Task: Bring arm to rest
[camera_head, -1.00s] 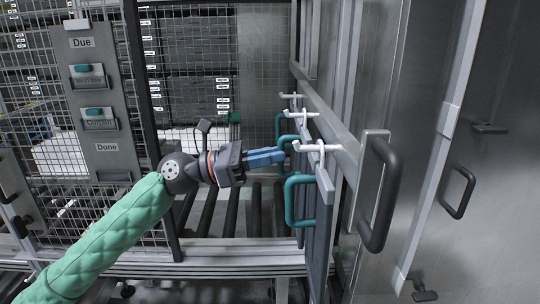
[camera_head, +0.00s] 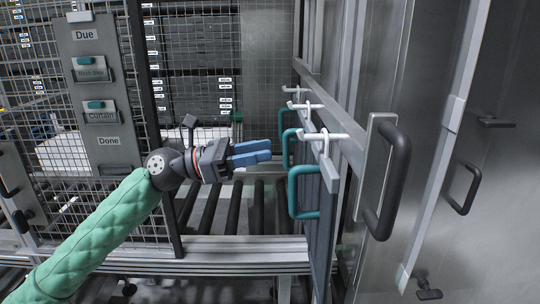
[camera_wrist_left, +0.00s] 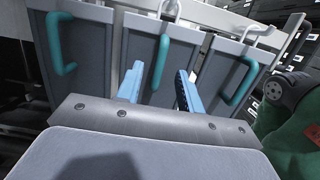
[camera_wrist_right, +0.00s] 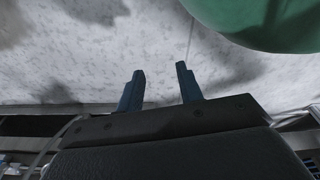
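My left arm comes in from the left in the head view, with a green padded sleeve. My left gripper (camera_head: 268,152) has blue fingers and points right, a little short of the hanging grey panels with teal handles. In the left wrist view its fingers (camera_wrist_left: 158,86) stand apart with nothing between them, and the panels (camera_wrist_left: 205,75) lie beyond. My right gripper is outside the head view. In the right wrist view its blue fingers (camera_wrist_right: 160,86) stand apart and empty above a pale speckled floor (camera_wrist_right: 90,65).
White hooks (camera_head: 323,138) hold the panels on a rail at the machine's side. A door with a dark handle (camera_head: 390,178) stands at right. A mesh fence (camera_head: 70,200) with a card board (camera_head: 108,150) is at left. Rollers (camera_head: 232,205) lie behind the gripper.

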